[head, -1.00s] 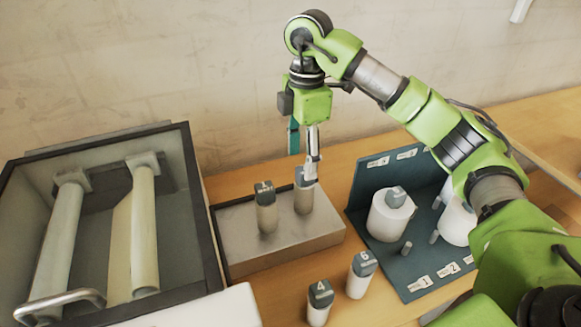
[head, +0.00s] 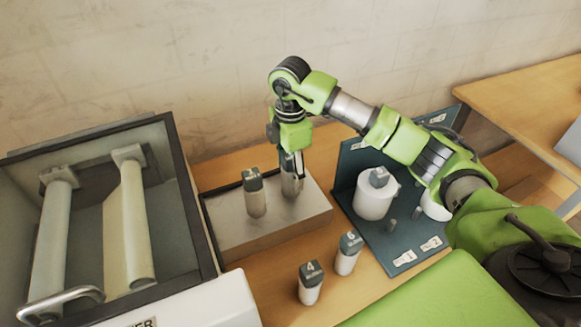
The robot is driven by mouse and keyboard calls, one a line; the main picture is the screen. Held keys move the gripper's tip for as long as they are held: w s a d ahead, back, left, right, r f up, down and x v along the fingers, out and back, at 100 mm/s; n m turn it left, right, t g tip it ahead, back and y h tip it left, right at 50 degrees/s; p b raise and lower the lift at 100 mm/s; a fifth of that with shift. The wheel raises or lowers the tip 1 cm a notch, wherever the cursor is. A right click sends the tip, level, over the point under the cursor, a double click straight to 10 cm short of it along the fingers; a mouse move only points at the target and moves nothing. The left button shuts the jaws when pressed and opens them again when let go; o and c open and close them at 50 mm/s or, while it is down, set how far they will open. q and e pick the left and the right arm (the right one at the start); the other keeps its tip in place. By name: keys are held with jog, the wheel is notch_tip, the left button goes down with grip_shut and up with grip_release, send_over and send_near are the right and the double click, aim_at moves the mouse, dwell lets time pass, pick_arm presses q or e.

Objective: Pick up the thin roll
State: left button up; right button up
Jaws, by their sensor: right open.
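Two thin rolls with dark grey caps stand upright on a grey metal block (head: 240,235). The left thin roll (head: 255,200) stands free. The right thin roll (head: 292,184) stands under my right gripper (head: 292,165), which points straight down with its fingers at that roll's top. The gripper is open, and its fingers partly hide the cap. Whether the fingers touch the roll I cannot tell. Two more capped rolls, marked 4 (head: 311,285) and 6 (head: 347,253), stand on the wooden table. My left gripper is not in view.
The open laminator box (head: 188,215) with two long rollers stands at the left. A dark blue rack (head: 385,238) with thick white rolls (head: 375,198), pegs and number labels stands right of the block. A wall is behind.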

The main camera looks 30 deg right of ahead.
jog(key=shift+d+f, duration=0.1)
jog(key=shift+f, duration=1.15)
jog(key=c, duration=1.2)
jog(key=shift+w+r, duration=0.1)
